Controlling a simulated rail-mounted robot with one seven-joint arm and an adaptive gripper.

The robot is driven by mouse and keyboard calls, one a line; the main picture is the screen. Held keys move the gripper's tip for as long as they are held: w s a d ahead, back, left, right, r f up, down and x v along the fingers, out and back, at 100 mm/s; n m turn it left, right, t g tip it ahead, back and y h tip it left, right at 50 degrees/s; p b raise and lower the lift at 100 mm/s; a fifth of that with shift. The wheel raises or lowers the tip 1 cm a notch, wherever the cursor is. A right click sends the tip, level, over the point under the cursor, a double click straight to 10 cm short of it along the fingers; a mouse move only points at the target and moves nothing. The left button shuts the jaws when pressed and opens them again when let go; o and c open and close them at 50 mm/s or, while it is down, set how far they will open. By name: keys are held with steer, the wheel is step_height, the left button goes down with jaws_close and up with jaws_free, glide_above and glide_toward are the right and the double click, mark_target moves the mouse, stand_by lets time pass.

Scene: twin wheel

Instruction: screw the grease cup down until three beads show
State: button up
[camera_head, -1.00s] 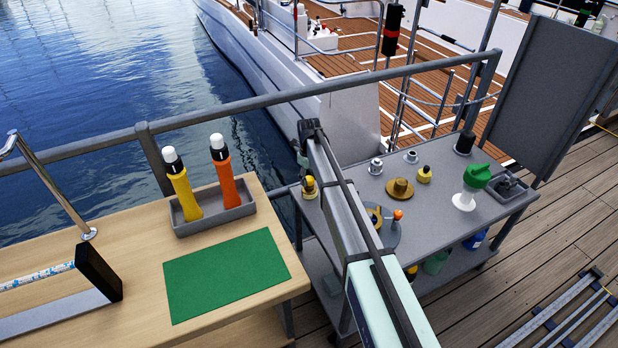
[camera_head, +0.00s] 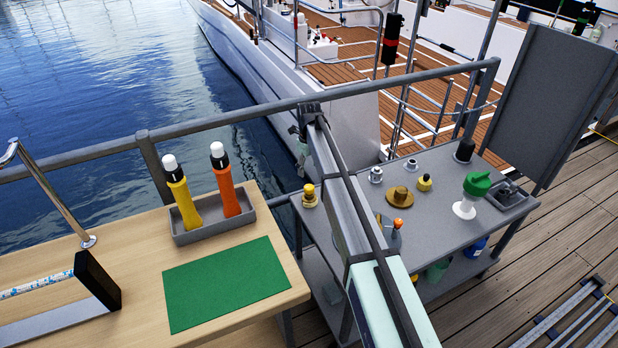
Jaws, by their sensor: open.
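Several small fittings stand on the grey cart (camera_head: 447,222). A brass fitting with a yellow top (camera_head: 310,196) stands at its left edge, just left of my arm. A wide brass flange with a raised centre (camera_head: 400,196) and a small yellow fitting with a dark top (camera_head: 425,183) stand further right. An orange-topped piece (camera_head: 397,226) stands close to my arm's right side. I cannot tell which is the grease cup, and no beads can be made out.
A wooden bench holds a green mat (camera_head: 222,283) and a grey tray (camera_head: 185,237) with a yellow bottle (camera_head: 183,203) and an orange bottle (camera_head: 226,186). A green-capped white funnel-like piece (camera_head: 470,200) stands at the cart's right. A rail (camera_head: 235,110) runs behind.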

steer(key=shift+r, duration=1.4)
steer(key=shift+d, duration=0.1)
